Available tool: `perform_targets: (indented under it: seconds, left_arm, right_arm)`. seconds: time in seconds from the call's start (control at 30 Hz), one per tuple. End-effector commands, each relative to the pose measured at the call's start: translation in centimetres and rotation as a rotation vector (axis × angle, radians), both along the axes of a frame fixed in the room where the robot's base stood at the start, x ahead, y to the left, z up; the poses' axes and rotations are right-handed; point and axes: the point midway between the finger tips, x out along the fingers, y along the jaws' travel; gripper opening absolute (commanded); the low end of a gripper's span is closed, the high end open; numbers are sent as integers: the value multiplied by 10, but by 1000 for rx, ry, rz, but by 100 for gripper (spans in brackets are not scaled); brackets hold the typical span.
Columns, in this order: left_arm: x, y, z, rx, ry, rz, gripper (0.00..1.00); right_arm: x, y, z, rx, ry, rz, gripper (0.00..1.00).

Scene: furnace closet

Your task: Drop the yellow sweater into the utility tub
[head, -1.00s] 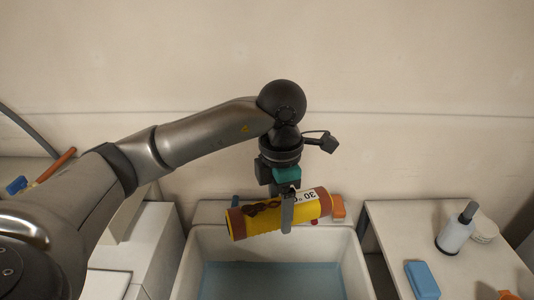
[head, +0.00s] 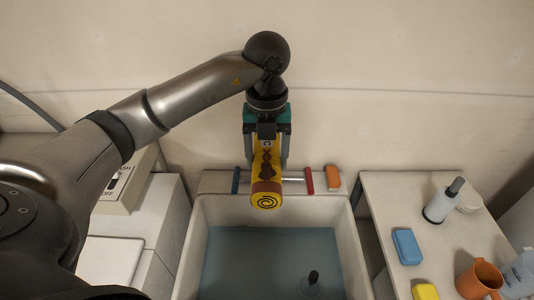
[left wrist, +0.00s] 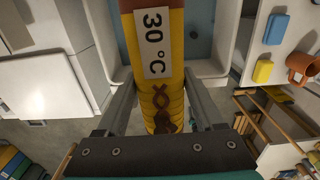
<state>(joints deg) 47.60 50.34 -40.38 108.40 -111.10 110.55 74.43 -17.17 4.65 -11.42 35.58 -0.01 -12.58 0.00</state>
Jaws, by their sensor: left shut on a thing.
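My left gripper (head: 267,160) is shut on the yellow sweater (head: 267,172), a rolled bundle with brown ends and a spiral on its near end. In the left wrist view the sweater (left wrist: 160,85) lies between the two fingers and shows a "30 °C" label. The gripper holds it above the back rim of the utility tub (head: 200,222), a white basin with bluish water in it. A dark-topped object stands in the water at the right. My right gripper is not in view.
An orange block (head: 332,178) sits on the ledge behind the tub, beside a bar with blue and red ends. The white table (head: 385,200) on the right holds a bottle (head: 440,203), a blue block (head: 406,246), a yellow block (head: 425,291) and an orange mug (head: 480,280).

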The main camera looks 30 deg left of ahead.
Motion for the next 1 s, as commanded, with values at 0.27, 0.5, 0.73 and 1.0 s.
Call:
perform_targets:
  seconds: [0.27,0.5,0.73,1.0]
  left_arm:
    - [0,-1,-36,-2,0,-3,0]
    - [0,0,-49,-2,-2,-4,0]
    - [0,0,-48,-1,-2,-4,70]
    - [0,0,-48,0,-1,-4,100]
  right_arm:
    - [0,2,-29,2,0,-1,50]
    - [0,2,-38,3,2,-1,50]
    - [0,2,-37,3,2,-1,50]
    - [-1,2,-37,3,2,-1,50]
